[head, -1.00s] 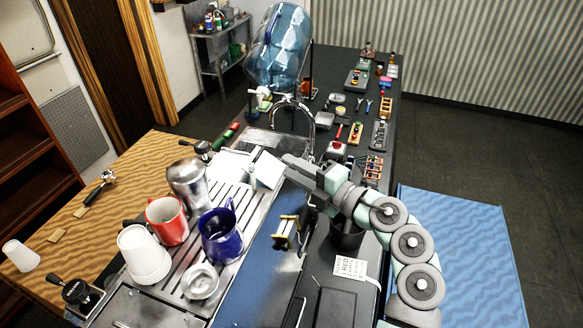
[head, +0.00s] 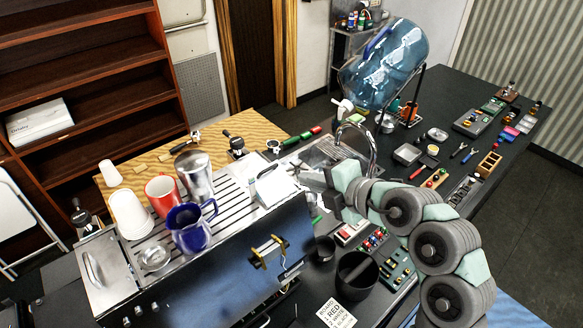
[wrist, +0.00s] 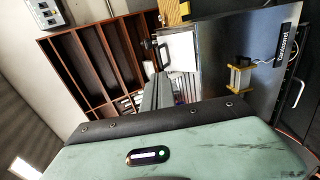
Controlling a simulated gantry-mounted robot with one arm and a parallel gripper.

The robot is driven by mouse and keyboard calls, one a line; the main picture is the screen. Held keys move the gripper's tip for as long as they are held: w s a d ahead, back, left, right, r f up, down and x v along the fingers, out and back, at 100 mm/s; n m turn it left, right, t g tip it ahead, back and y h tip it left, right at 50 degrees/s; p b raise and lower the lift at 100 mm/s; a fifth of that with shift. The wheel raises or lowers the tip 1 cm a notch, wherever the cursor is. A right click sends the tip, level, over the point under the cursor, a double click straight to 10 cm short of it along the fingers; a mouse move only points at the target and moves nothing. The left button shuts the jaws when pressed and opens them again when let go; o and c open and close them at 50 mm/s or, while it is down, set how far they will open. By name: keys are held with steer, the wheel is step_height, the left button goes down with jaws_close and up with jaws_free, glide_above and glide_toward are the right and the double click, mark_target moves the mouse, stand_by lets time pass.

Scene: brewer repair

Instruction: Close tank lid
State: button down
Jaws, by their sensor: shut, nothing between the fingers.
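The espresso brewer (head: 270,230) has a blue front panel and a slatted steel top. A white tank lid (head: 273,187) with a dark handle is at the right end of that top. It looks tilted up, but its exact angle is unclear. In the wrist view the white lid (wrist: 181,50) shows ahead of the fingers, with the dark handle (wrist: 152,52) at its left. My gripper (head: 302,174) is shut and empty, just right of the lid. Its fingers (wrist: 158,88) show in the wrist view; whether they touch the lid cannot be told.
A blue pitcher (head: 189,232), red mug (head: 162,190), steel pitcher (head: 194,172) and white cups (head: 130,214) stand on the brewer top. A tap (head: 372,150) and a large water bottle (head: 385,65) are behind my gripper. Tools and a black bin (head: 357,275) occupy the counter.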

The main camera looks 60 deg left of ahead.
mark_target(270, 169)
steer(key=p+x, duration=0.3)
steer(key=x, duration=0.8)
steer(key=shift+a, duration=0.3)
steer(key=shift+a+f, duration=0.1)
steer(key=shift+a, duration=0.05)
steer(key=shift+s+a, duration=0.1)
steer(key=shift+s+a+h+p, duration=0.1)
steer(key=shift+a+h+p, duration=0.25)
steer(key=shift+h, duration=0.15)
steer(key=shift+s+a+f+t+h, duration=0.15)
steer(key=shift+a+t+h, duration=0.15)
steer(key=shift+a+h, duration=0.25)
steer(key=shift+a+f, duration=0.1)
steer(key=shift+f, duration=0.2)
steer(key=shift+b+x, duration=0.8)
steer(key=shift+x, duration=0.3)
steer(key=shift+f, duration=0.15)
